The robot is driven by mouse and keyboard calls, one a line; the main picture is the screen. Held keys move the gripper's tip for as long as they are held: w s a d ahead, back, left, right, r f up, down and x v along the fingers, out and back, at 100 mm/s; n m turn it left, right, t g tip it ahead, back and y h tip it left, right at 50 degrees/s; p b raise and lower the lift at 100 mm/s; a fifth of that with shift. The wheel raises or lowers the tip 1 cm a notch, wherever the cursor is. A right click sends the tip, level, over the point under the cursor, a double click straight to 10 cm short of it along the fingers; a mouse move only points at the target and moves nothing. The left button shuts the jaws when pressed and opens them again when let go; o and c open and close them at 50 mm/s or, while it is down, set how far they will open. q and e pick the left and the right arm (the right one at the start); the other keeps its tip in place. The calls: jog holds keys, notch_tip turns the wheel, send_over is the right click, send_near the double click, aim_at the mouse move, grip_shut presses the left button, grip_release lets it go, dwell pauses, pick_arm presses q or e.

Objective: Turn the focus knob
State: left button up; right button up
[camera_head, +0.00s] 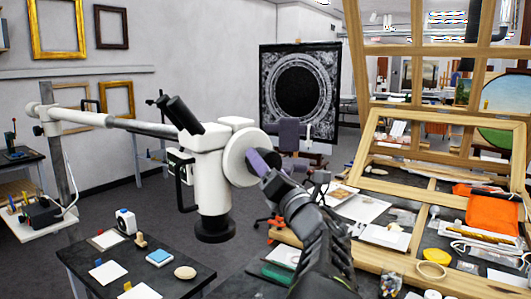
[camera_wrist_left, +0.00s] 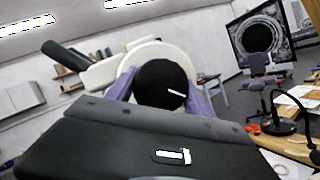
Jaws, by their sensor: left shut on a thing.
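The focus knob (camera_wrist_left: 158,78) is a black round disc with a white index line, on the side of the white microscope head (camera_head: 211,175). It shows in the left wrist view, with the line pointing right and slightly down. My left gripper (camera_head: 259,163) reaches the pale round side housing (camera_head: 238,150) of the head from the right. In the left wrist view, its two purple fingers sit on either side of the knob, shut on it. In the head view the fingers and wrist hide the knob. My right gripper is in neither view.
The microscope hangs on a long horizontal arm (camera_head: 120,122) over a dark table (camera_head: 95,262) with cards and small items. At right a wooden easel frame (camera_head: 430,115) stands over a cluttered bench with an orange cloth (camera_head: 493,212). A dark patterned panel (camera_head: 300,125) stands behind.

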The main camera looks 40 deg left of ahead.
pick_arm(q)
jog(key=shift+m, duration=0.3)
jog(key=o, duration=1.4)
jog(key=shift+c, duration=0.2)
jog(key=shift+s+d+f, duration=0.15)
jog(key=shift+d+f, duration=0.1)
jog(key=shift+d, duration=0.2)
jog(key=b+v, duration=0.1)
jog(key=v, duration=0.5)
jog(key=shift+s+d, duration=0.25)
jog(key=shift+d, duration=0.05)
